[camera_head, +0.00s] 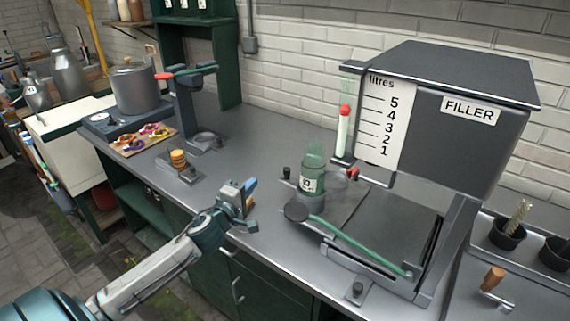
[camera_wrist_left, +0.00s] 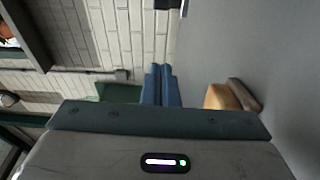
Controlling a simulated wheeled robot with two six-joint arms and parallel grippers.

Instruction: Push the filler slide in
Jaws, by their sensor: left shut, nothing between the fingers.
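The filler (camera_head: 455,120) is a dark grey box on the right of the counter, with a white litres scale. Below it is a tray-like slide area (camera_head: 385,220); which part is the slide itself is not clear. A green bottle (camera_head: 312,178) stands upright behind the knob. My left gripper (camera_head: 250,187) is shut and empty, left of the knob and apart from it. Its blue fingers (camera_wrist_left: 160,85) touch each other in the left wrist view. My right gripper is not in view.
A small orange stack (camera_head: 179,160) on a plate and a green-armed stand (camera_head: 187,105) are left of my gripper. A tan block (camera_wrist_left: 225,97) is beside the fingers in the wrist view. A cork-handled piece (camera_head: 494,278) is at far right. Counter between gripper and knob looks clear.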

